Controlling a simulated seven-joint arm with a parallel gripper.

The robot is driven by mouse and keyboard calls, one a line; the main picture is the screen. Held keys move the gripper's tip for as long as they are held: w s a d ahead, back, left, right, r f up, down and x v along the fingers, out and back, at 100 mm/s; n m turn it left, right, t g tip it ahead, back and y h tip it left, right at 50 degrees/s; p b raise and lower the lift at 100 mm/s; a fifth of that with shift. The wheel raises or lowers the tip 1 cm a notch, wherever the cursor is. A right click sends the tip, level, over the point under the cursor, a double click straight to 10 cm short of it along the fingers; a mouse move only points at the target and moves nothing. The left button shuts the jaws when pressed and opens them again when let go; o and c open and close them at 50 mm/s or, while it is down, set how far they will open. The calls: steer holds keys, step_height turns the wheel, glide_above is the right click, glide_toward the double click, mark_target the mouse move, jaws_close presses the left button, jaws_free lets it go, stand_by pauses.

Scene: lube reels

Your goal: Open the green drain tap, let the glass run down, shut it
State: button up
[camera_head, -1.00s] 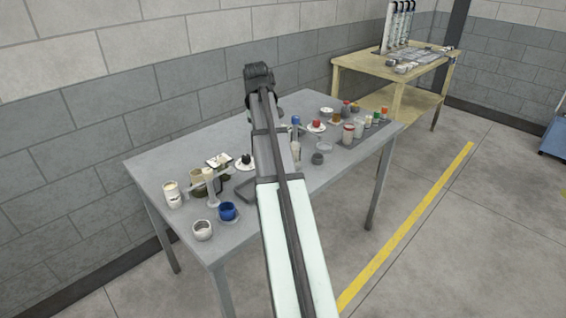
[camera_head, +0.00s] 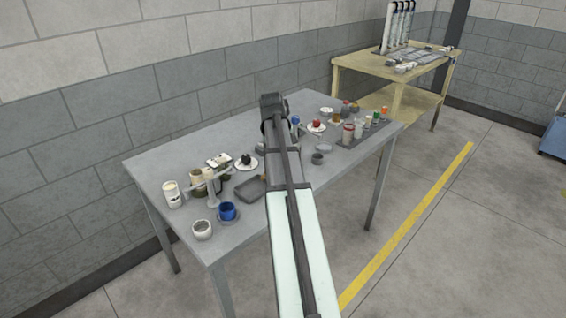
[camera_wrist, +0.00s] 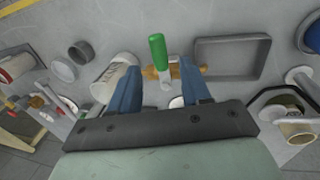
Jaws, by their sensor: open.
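The green drain tap handle (camera_wrist: 157,48) shows in the wrist view, standing out from a brass-coloured body (camera_wrist: 152,72). My gripper (camera_wrist: 159,70) is open, with its two blue fingers on either side of the tap's line. I cannot tell whether either finger touches it. A white, marked cylinder (camera_wrist: 113,76) lies just left of the left finger in this view; I cannot tell whether it is the glass. In the head view my arm hides the tap and the fingers.
A shallow grey tray (camera_wrist: 232,58) is close to the right of the tap in the wrist view. On the grey table (camera_head: 165,150) stand a blue cup (camera_head: 227,211), a white cup (camera_head: 202,229), a pale tin (camera_head: 172,194) and several small jars on the right.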

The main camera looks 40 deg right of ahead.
steer(key=shift+d+f, duration=0.15)
steer(key=shift+f, duration=0.7)
steer(key=shift+d+f, duration=0.15)
steer(key=shift+f, duration=0.7)
steer(key=shift+c, duration=0.2)
jaws_close()
